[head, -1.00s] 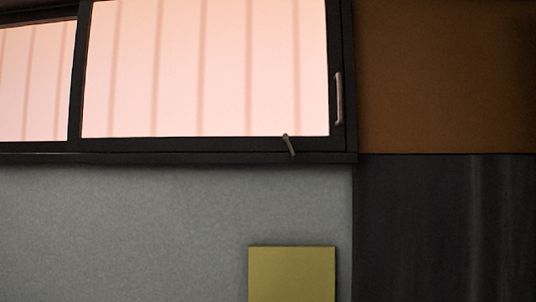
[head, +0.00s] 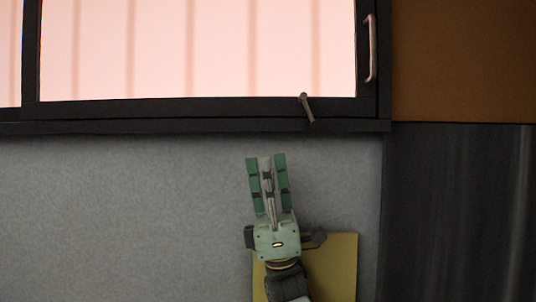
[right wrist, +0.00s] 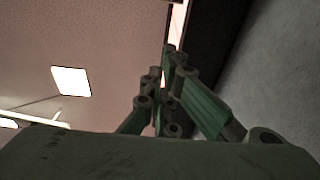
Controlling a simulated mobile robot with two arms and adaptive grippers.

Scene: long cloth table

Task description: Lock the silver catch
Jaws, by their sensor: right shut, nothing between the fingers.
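The silver catch (head: 308,109) is a small lever on the bottom rail of the black-framed window (head: 200,113), near its right corner. It hangs down with a slight slant to the right. My right gripper (head: 266,157) is pointing up in front of the grey wall, below and to the left of the catch, and apart from it in the picture. Its green fingers are shut and empty. In the right wrist view the fingers (right wrist: 172,75) show from behind; I cannot make out the catch there. My left gripper is not in view.
A silver handle (head: 371,48) stands upright on the window's right stile. A yellow panel (head: 338,265) is partly behind my right arm. A brown panel (head: 460,60) and a dark panel (head: 460,210) lie to the right. The grey wall (head: 120,210) is clear at left.

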